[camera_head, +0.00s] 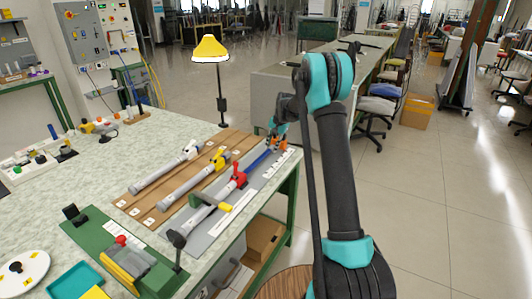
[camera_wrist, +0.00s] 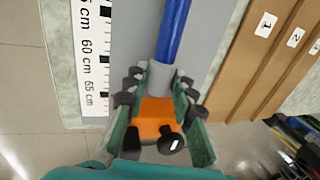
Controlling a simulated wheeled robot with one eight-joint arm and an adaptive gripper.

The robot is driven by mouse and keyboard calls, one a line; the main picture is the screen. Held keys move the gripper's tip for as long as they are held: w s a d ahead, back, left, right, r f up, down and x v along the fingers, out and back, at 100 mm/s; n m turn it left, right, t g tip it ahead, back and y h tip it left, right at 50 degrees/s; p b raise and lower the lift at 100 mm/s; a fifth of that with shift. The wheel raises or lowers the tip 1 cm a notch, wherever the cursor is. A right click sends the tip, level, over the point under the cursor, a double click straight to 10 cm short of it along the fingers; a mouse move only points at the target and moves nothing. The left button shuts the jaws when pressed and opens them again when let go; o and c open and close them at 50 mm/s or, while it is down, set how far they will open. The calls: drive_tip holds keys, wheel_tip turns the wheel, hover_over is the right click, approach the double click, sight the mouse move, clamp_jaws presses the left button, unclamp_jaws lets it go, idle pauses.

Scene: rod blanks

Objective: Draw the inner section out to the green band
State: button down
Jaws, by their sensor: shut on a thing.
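The telescoping rod lies on a grey board (camera_head: 207,215) near the bench's right edge, with a red lever (camera_head: 238,177) on its grey outer tube. Its blue inner section (camera_head: 257,161) extends toward the far end and also shows in the wrist view (camera_wrist: 173,30), ending in a grey collar (camera_wrist: 160,74) and an orange end piece (camera_wrist: 156,112). My gripper (camera_head: 275,138) is at that far end. In the wrist view my gripper (camera_wrist: 158,86) is shut on the end piece, with fingers on both sides. I see no green band on the visible blue part.
A white centimetre scale (camera_wrist: 94,50) runs beside the rod. Two other rods (camera_head: 165,169) lie on brown boards (camera_head: 150,206) to the left. A green-handled clamp (camera_head: 206,199) stands near the outer tube. A yellow lamp (camera_head: 210,49) stands behind; open floor lies right.

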drive_tip(key=shift+w+d, duration=0.4)
drive_tip(key=shift+w, duration=0.25)
drive_tip(key=c, duration=1.2)
unclamp_jaws()
drive_tip(key=v, duration=1.2)
